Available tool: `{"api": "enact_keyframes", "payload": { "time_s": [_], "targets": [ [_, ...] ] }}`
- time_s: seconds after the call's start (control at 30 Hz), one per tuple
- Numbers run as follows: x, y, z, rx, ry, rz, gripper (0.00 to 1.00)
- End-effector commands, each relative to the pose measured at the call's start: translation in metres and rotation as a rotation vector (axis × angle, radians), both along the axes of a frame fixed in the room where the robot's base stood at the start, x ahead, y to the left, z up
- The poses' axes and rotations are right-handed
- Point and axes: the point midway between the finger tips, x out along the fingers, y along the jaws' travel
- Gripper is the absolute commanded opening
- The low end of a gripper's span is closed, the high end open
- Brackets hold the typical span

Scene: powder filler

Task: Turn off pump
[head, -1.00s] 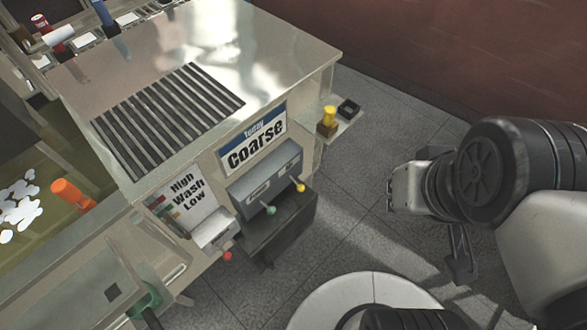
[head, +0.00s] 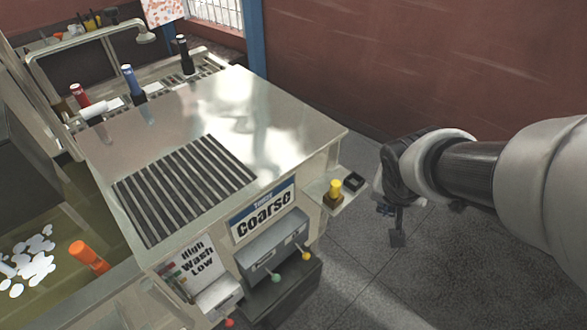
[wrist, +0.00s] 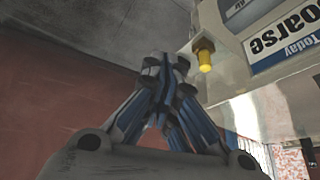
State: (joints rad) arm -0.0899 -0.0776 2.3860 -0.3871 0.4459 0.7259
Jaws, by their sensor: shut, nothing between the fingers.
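No part here is labelled as a pump. The machine front carries a grey box (head: 275,248) with a green-knobbed lever (head: 276,278) and a yellow-knobbed lever (head: 305,256). A "High Wash Low" panel (head: 190,265) is left of it, with a red knob (head: 229,323) below, partly cut off. A yellow knob (head: 335,188) stands upright on a side shelf (head: 347,203); it also shows in the wrist view (wrist: 205,60). My gripper (wrist: 165,62) is shut and empty. In the head view my gripper (head: 397,235) hangs right of the shelf, apart from the knob.
A slatted grate (head: 185,190) is set in the metal top. An orange cylinder (head: 89,257) and white pieces (head: 30,258) lie in the left bin. Open floor (head: 400,290) lies right of the machine.

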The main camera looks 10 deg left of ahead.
Motion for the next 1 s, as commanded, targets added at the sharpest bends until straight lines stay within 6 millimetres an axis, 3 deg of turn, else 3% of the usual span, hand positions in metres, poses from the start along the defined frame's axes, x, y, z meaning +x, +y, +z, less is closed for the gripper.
{"api": "enact_keyframes", "payload": {
  "time_s": [0.13,0.3,0.47,0.6,0.8,1.0],
  "targets": [
    [0.044,0.028,-0.044,0.07,0.012,-0.046,0.0],
    [0.066,0.074,-0.114,0.206,0.057,-0.094,0.0],
    [0.05,0.121,-0.185,0.362,0.16,-0.15,0.0],
    [0.02,0.153,-0.232,0.473,0.268,-0.207,0.0],
    [-0.011,0.175,-0.265,0.553,0.366,-0.264,0.0],
    [-0.015,0.178,-0.27,0.566,0.379,-0.275,0.0]
  ]
}}
